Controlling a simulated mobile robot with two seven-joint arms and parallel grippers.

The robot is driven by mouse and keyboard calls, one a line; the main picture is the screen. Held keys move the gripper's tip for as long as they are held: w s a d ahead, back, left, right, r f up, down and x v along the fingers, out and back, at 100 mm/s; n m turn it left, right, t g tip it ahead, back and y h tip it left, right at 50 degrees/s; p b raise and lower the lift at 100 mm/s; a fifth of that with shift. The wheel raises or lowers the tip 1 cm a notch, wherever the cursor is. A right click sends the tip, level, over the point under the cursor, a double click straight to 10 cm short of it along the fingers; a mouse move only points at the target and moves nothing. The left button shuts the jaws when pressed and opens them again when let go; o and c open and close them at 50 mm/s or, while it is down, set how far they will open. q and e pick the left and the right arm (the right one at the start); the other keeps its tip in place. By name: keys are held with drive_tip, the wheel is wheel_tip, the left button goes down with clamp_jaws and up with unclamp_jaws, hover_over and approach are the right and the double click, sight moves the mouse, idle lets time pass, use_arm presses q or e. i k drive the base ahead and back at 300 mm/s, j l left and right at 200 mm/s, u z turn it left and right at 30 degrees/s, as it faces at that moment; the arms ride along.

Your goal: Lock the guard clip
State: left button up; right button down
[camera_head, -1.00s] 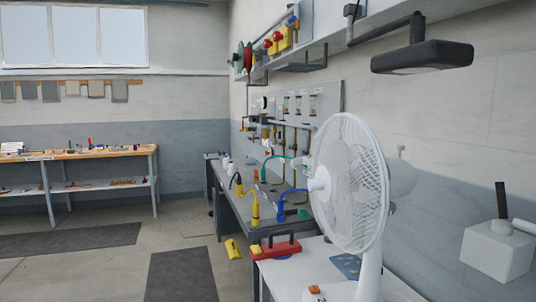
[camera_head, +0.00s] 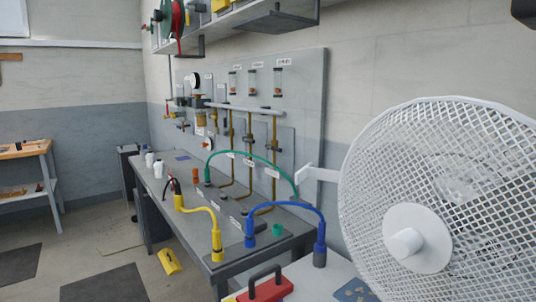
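A white desk fan with a round wire guard (camera_head: 372,150) fills the right side of the head view. Its white hub (camera_head: 405,242) faces me at the guard's centre. A small white angled tab (camera_head: 308,174) juts out to the left at the guard's left rim. It may be the guard clip, but I cannot tell for sure, nor whether it is latched. The fan's right edge and stand are out of frame. Neither of my grippers is in view.
A grey bench (camera_head: 160,222) along the wall carries yellow, blue and green hoses (camera_head: 285,207). A red toolbox (camera_head: 268,289) stands on a white surface (camera_head: 312,282) at the bottom. A yellow object (camera_head: 169,262) lies on the floor. Open floor (camera_head: 100,245) is at left.

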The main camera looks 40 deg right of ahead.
sight(309, 171)
drive_tip(key=i+z, duration=0.25)
drive_tip(key=i, duration=0.2)
drive_tip(key=i+j+z, duration=0.3)
drive_tip(key=i, duration=0.15)
drive_tip(key=i+j+z, duration=0.25)
drive_tip(key=i, duration=0.2)
drive_tip(key=i+j+z, duration=0.15)
drive_tip(key=z, duration=0.3)
drive_tip(key=i+j+z, duration=0.25)
drive_tip(key=z, duration=0.15)
drive_tip(key=i+j+z, duration=0.15)
drive_tip(key=j+z, duration=0.15)
drive_tip(key=z, duration=0.15)
drive_tip(key=i+j+z, duration=0.1)
drive_tip(key=j+z, duration=0.7)
drive_tip(key=j, duration=0.15)
drive_tip(key=j+z, duration=0.35)
drive_tip(key=j, duration=0.2)
